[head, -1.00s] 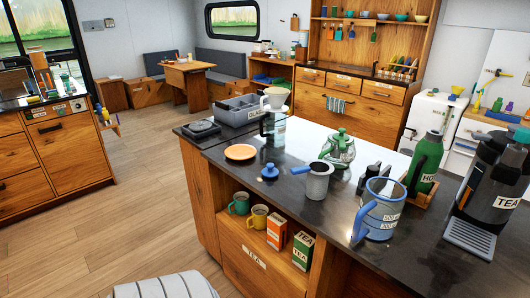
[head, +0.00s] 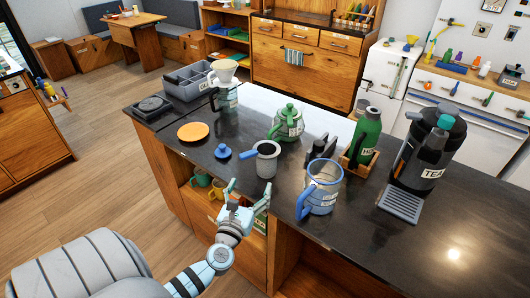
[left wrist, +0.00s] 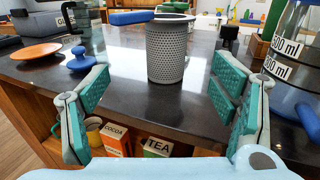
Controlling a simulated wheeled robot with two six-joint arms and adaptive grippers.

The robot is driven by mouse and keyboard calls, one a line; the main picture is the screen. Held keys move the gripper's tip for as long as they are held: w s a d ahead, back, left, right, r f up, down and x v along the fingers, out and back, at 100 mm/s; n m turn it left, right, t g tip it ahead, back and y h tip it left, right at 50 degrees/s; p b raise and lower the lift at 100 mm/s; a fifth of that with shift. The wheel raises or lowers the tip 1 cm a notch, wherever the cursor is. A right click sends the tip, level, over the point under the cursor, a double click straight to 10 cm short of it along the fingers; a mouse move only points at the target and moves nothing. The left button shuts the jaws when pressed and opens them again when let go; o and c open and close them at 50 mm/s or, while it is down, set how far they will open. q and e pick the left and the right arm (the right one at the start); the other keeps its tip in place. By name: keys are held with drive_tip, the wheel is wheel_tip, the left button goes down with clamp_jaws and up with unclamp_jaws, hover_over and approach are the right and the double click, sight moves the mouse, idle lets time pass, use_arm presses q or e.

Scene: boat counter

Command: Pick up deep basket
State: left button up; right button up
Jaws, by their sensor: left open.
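The deep basket (head: 266,162) is a grey perforated cylinder with a blue handle pointing left in the head view. It stands upright on the dark counter (head: 240,240), near the front edge. In the left wrist view the basket (left wrist: 167,52) stands ahead, between the two fingers but beyond them. My left gripper (head: 247,193) is open and empty, just in front of the counter edge and close to the basket, not touching it. In the left wrist view its teal-padded fingers (left wrist: 160,95) are wide apart. My right gripper is not in view.
A blue lid (head: 222,152) and orange plate (head: 193,131) lie left of the basket. A blue-handled measuring jug (head: 322,186) stands close on its right. A green teapot (head: 287,123) is behind. Mugs and boxes, cocoa (left wrist: 116,140) and tea (left wrist: 157,148), sit on the shelf below.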

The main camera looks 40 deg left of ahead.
sight(264, 162)
use_arm(q)
drive_tip(key=x, duration=0.8)
drive_tip(key=shift+w+f, duration=0.15)
drive_tip(key=shift+w, duration=0.05)
drive_tip(key=w, duration=0.1)
drive_tip(key=w+r, duration=0.1)
drive_tip(key=w, duration=0.1)
drive_tip(key=shift+w+a+r, duration=0.25)
drive_tip(key=shift+w+a, duration=0.05)
drive_tip(key=shift+w+a+f, duration=0.2)
drive_tip(key=shift+w+a, duration=0.05)
drive_tip(key=shift+w, duration=0.35)
drive_tip(key=shift+w+a, duration=0.15)
drive_tip(key=shift+w, duration=0.2)
drive_tip(key=c, duration=1.3)
drive_tip(key=shift+o, duration=0.2)
drive_tip(key=shift+r, duration=0.1)
